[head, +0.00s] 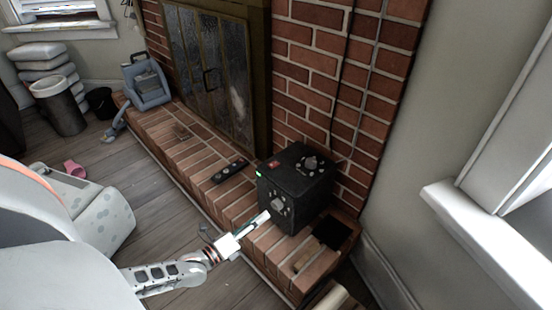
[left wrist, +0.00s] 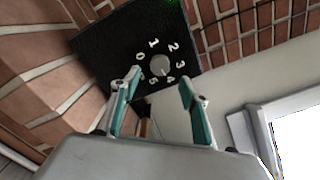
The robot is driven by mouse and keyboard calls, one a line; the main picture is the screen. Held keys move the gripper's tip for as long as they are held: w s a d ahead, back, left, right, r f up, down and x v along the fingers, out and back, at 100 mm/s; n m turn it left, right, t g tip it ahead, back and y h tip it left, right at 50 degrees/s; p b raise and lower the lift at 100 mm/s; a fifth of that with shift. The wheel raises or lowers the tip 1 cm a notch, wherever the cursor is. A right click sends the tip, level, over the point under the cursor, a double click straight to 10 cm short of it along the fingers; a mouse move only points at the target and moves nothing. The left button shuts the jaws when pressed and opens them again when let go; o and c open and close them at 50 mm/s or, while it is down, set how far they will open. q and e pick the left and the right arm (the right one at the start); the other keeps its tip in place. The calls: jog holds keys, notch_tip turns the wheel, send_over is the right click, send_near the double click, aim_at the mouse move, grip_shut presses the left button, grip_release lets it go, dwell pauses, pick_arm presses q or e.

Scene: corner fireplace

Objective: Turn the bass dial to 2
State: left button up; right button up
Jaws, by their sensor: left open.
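A black speaker box (head: 285,222) stands on the brick hearth. A dial (head: 278,202) is on its front and another knob (head: 310,164) on its top; I cannot read which is the bass dial. In the left wrist view a round grey dial (left wrist: 160,65) is ringed by white numbers 0 to 5. A faint mark on it seems to point near 4, but it is too small to be sure. My left gripper (head: 263,217) is open just in front of the box's front. In the wrist view its fingers (left wrist: 161,84) straddle the dial's lower side, apparently not touching it. My right gripper is out of view.
A dark square item (head: 332,233) lies right of the box. The brick wall (head: 330,85) rises behind, and a window frame (head: 475,225) stands at the right.

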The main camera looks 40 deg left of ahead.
aim_at(274, 208)
pick_arm(q)
jog(key=w, duration=0.2)
jog(key=w+b, duration=0.1)
jog(key=w, duration=0.1)
jog(key=shift+w+d+f, duration=0.15)
jog(key=shift+w+d, duration=0.05)
jog(key=shift+w, duration=0.9)
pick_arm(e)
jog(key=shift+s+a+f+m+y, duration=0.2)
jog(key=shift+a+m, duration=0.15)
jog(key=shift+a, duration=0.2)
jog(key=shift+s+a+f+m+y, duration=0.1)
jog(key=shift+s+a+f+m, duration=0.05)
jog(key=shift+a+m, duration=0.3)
pick_arm(q)
jog(key=c, duration=1.1)
